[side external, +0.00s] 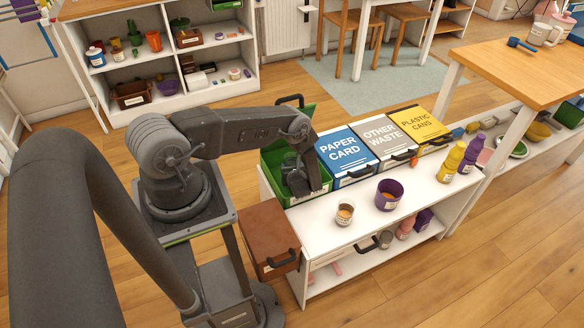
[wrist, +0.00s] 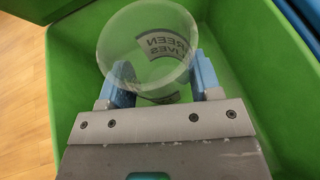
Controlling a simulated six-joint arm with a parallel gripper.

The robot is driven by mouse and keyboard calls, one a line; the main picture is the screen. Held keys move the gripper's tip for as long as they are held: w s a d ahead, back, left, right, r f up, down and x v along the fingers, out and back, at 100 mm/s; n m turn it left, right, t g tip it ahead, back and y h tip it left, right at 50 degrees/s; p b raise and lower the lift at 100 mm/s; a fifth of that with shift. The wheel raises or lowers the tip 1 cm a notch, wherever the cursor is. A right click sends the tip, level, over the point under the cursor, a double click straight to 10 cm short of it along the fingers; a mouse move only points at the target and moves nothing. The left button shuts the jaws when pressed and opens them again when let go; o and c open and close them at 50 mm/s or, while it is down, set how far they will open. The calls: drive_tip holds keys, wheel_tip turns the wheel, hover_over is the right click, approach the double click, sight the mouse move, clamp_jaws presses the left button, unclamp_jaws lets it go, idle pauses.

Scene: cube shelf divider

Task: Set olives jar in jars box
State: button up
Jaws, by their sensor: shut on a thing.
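A clear glass jar (wrist: 148,45) with a grey label reading "GREEN OLIVES" shows in the wrist view, seen through its open-looking round end. My gripper (wrist: 163,85) is shut on it, with one blue fingertip on each side. The jar is inside the walls of an open green box (wrist: 275,110). In the side view this green box (side external: 271,182) stands at the left end of the white shelf top, and my gripper (side external: 300,180) reaches down into it. The jar is hidden there by my gripper and the box wall. I cannot tell whether the jar touches the box floor.
Blue "paper card" (side external: 344,150), white "other waste" (side external: 384,134) and yellow "plastic cans" (side external: 419,124) boxes stand right of the green box. A small cup (side external: 345,213), purple pot (side external: 389,195) and yellow bottle (side external: 451,162) are on the shelf top. A brown box (side external: 268,237) sits at its left end.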

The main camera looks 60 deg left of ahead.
drive_tip(key=shift+f, duration=0.3)
drive_tip(key=o, duration=1)
drive_tip(key=shift+s+d+f, duration=0.1)
drive_tip(key=shift+o, duration=0.2)
